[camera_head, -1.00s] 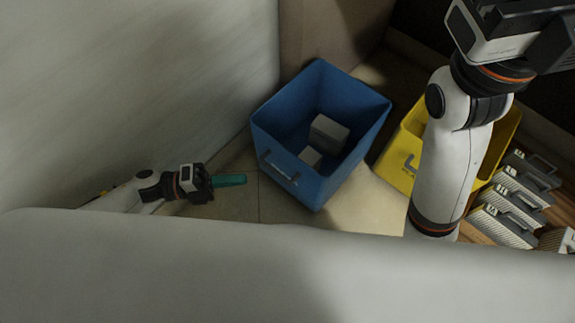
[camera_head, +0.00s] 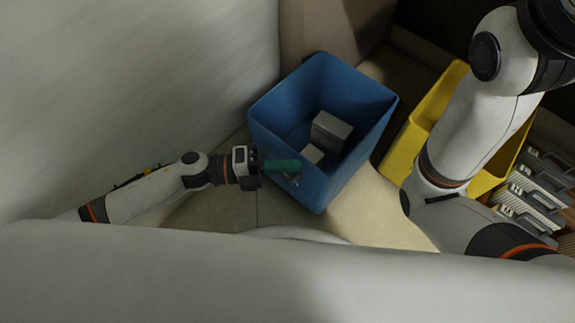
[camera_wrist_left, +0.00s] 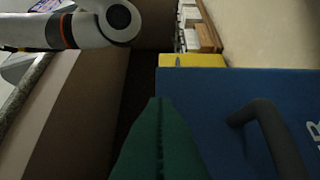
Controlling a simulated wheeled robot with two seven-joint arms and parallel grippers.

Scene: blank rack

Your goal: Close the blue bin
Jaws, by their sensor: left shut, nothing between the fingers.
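The blue bin (camera_head: 345,165) stands on the floor with its top open, and a grey box and a smaller pale box lie inside. Its front wall carries a grey handle, partly hidden behind my left gripper. My left gripper (camera_head: 296,166) is shut and empty, its green fingers at the bin's front wall near the handle; I cannot tell whether they touch. In the left wrist view the green fingers (camera_wrist_left: 158,125) are closed together, with the blue bin's wall (camera_wrist_left: 225,105) and dark handle (camera_wrist_left: 262,125) to their right. My right arm shows at right, but its gripper is out of view.
A yellow bin (camera_head: 410,145) stands right of the blue bin, partly behind my right arm. Several grey-and-white cases (camera_head: 530,200) stand at the far right. A pale wall (camera_head: 130,90) bounds the left side. Some floor (camera_head: 375,215) is bare in front of the bins.

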